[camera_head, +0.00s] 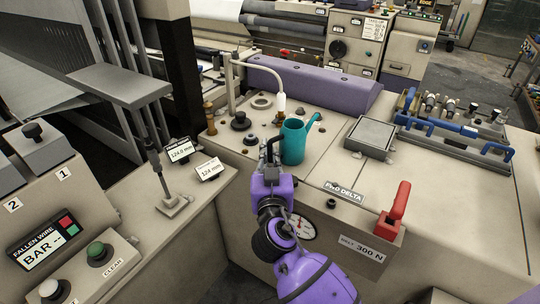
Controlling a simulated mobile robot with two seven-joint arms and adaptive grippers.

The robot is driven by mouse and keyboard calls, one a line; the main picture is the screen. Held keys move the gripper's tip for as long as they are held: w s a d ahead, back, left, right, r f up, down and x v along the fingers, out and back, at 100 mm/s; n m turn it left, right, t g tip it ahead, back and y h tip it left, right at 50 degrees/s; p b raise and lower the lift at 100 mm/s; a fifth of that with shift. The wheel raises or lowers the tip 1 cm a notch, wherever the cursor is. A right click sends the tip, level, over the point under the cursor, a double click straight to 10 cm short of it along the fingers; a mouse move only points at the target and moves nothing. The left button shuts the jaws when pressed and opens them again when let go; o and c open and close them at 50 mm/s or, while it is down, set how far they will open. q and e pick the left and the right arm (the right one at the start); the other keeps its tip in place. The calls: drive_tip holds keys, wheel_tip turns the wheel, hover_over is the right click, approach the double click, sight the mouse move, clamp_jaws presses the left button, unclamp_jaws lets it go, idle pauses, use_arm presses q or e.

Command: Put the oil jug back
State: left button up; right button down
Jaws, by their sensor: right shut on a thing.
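The teal oil jug (293,144) is upright at the left part of the beige machine top, with its spout pointing up and to the right. My right gripper (273,150) is shut on the jug's left side, where the handle is largely hidden behind the dark fingers. My purple right arm reaches up to it from the bottom of the picture. I cannot tell whether the jug's base touches the top or is slightly above it. My left gripper is not in view.
A bent pipe with a white nozzle (280,104) stands just behind the jug. Knobs (241,121) are to its left, and a square grey raised block (370,136) to its right. A red lever (397,205) sticks up at the front edge. A purple cover (310,85) lies behind.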

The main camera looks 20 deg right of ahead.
drive_tip(key=shift+f, duration=0.1)
drive_tip(key=c, duration=1.8)
unclamp_jaws()
drive_tip(key=shift+c, duration=0.2)
drive_tip(key=shift+r, duration=0.3)
drive_tip(key=b+v, duration=0.2)
drive_tip(key=v, duration=1)
drive_tip(key=shift+f, duration=0.2)
